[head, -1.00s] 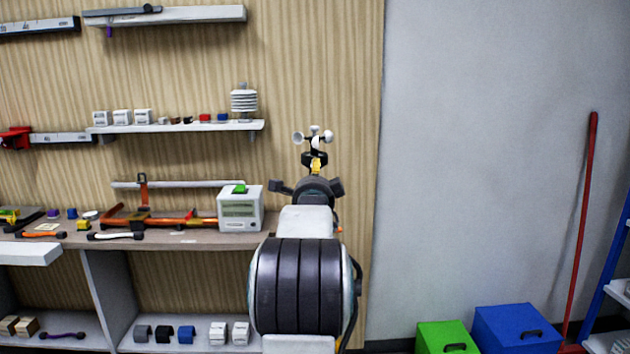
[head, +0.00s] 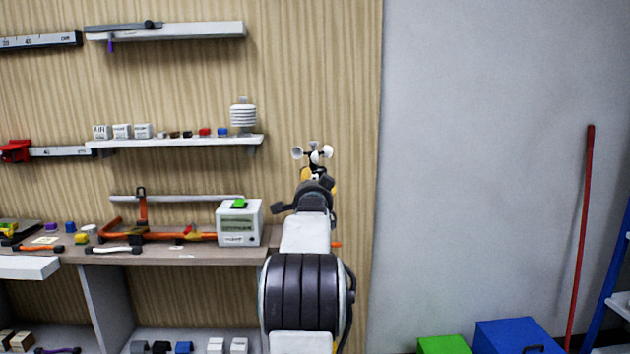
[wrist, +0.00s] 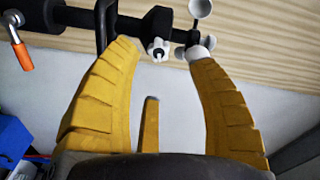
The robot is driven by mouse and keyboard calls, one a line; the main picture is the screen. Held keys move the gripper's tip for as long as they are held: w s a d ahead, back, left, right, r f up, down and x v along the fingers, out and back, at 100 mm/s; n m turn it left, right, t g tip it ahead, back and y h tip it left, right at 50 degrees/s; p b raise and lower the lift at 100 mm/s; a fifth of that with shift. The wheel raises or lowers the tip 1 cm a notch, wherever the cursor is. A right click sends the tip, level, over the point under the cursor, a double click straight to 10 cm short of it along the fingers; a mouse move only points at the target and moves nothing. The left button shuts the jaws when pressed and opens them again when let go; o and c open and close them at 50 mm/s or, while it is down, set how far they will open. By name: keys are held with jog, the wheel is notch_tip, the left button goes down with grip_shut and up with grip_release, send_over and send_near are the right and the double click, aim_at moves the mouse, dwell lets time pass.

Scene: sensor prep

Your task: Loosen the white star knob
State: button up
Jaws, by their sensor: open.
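The white star knob (wrist: 158,49) shows in the wrist view on a dark horizontal bar (wrist: 135,28). It appears between the tips of my two yellow fingers. My gripper (wrist: 161,46) is open, with one finger on each side of the knob. I cannot tell whether either finger touches it or how far the tips are from it in depth. In the head view my arm hides the knob and most of my gripper (head: 318,178). White anemometer cups (head: 313,152) show just above the gripper there, and one cup (wrist: 200,8) shows in the wrist view.
An orange-ended handle (wrist: 24,56) hangs left of the fingers. A white box with a green top (head: 240,222) stands on the workbench (head: 190,254), left of my arm. Green (head: 444,344) and blue (head: 515,336) boxes sit at lower right.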

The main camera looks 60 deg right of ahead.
jog(key=shift+n, duration=0.4)
jog(key=shift+p+x, duration=2)
jog(key=shift+x, duration=1.6)
grip_shut()
